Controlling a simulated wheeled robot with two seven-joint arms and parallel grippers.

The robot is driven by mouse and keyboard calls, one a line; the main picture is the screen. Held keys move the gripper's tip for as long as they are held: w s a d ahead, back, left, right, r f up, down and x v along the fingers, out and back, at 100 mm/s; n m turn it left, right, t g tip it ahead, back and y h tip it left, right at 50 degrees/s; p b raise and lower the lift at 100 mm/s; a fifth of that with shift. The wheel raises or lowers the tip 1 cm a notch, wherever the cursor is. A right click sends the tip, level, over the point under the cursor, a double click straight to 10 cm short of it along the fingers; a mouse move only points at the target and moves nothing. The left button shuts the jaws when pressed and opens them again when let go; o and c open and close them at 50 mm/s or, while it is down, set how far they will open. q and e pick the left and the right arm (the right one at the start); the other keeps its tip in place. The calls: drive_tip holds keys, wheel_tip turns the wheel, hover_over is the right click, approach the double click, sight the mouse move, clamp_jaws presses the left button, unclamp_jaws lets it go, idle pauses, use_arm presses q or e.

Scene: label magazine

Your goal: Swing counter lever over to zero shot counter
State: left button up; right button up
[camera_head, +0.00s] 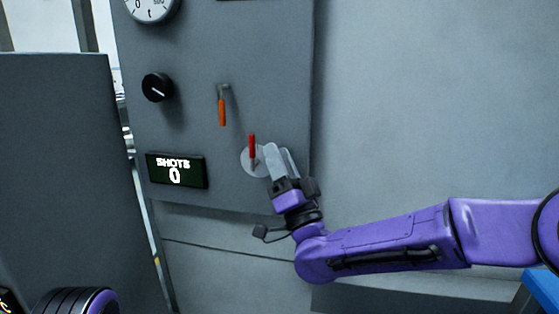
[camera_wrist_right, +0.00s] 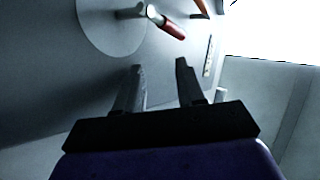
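A red-handled lever (camera_head: 252,146) sits on a round pale plate (camera_head: 246,164) on the grey panel, its handle pointing up. The shot counter (camera_head: 176,171) at its left reads "SHOTS 0". My right gripper (camera_head: 279,156) is just right of the lever, overlapping the plate's right edge in the head view. In the right wrist view the two fingers are apart with nothing between them, and the red handle (camera_wrist_right: 172,28) lies beyond the fingertips. I cannot tell whether a finger touches the lever. My left gripper is not in view.
An orange-handled lever (camera_head: 222,112) hangs above and left of the red one. A black knob (camera_head: 157,87) and a dial gauge (camera_head: 151,8) are farther left on the panel. A dark grey box (camera_head: 65,150) stands at the left. A blue edge (camera_head: 544,290) shows at lower right.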

drive_tip(key=b+v, duration=0.3)
drive_tip(key=v, duration=0.7)
drive_tip(key=shift+s+d+f, duration=0.15)
drive_tip(key=shift+s, duration=0.05)
